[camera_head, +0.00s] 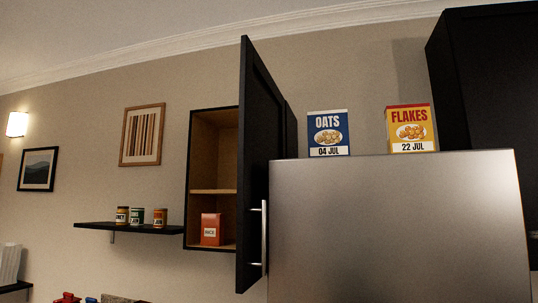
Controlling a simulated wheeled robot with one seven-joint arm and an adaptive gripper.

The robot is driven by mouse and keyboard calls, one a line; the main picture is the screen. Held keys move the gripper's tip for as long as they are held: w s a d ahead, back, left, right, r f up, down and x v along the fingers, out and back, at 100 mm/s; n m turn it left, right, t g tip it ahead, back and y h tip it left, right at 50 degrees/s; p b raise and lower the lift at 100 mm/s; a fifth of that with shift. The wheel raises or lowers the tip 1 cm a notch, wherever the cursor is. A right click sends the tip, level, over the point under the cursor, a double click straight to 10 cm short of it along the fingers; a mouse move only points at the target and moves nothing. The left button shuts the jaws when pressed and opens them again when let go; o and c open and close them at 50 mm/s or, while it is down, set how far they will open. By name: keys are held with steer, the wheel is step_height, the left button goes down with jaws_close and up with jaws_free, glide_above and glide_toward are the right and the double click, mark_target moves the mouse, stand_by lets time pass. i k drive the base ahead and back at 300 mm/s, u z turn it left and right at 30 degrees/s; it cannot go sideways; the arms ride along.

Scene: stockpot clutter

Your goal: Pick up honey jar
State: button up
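Three small jars stand upright side by side on a dark wall shelf (135,228) at the left. The left jar (122,215) is yellowish with a dark label, the middle jar (137,216) is green with a pale label, and the right jar (160,217) is orange with a pale label. The label print is too small to read surely, so I cannot tell for certain which one is the honey jar. My gripper is not in view.
An open cupboard (215,190) right of the shelf holds a red box (211,229); its black door (256,165) juts outward. A steel fridge (400,230) bears an oats box (328,133) and a flakes box (410,128). Red and blue items (68,298) show at the bottom edge.

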mark_target(122, 214)
steer(key=u, duration=2.4)
steer(key=i, duration=3.75)
steer(key=z, duration=2.4)
